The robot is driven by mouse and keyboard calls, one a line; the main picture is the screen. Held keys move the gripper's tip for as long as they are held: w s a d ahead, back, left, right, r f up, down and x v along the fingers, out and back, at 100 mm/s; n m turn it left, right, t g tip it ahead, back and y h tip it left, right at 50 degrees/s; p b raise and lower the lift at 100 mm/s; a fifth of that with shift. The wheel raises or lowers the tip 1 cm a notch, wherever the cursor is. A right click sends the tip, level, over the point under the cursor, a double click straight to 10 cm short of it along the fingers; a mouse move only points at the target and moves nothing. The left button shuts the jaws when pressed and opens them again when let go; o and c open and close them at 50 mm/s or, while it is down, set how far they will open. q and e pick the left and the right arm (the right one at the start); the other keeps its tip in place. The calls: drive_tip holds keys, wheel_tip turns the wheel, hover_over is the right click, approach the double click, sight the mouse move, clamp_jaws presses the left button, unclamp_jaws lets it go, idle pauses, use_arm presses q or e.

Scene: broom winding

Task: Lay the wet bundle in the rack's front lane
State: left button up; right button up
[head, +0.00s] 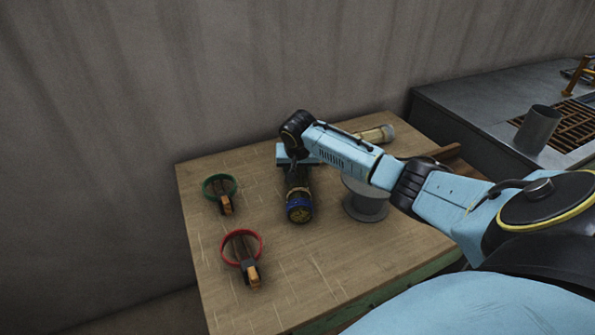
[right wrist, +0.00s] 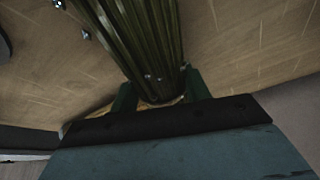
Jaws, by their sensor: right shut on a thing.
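A dark bundle (head: 298,187) of greenish-brown stalks has a tan band and a blue band near its end facing me. My right gripper (head: 297,166) reaches in from the right and is shut on its far part. In the right wrist view the bundle (right wrist: 137,40) runs up between the green fingers (right wrist: 158,92), with small droplets on its stalks. I cannot tell whether it touches the table. I cannot make out the rack's front lane; an orange frame (head: 580,75) is cut off at the far right. My left gripper is not in view.
The wooden table (head: 330,265) also bears a green-ringed tool (head: 211,187), a red-ringed tool (head: 257,236), a grey spool (head: 366,208) and a pale roll (head: 378,133). A metal bench (head: 465,100) to the right bears a grey cup (head: 538,128) and a brown grating (head: 572,124).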

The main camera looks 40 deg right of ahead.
drive_tip(key=shift+f, duration=0.1)
drive_tip(key=o, duration=1)
drive_tip(key=shift+f, duration=0.1)
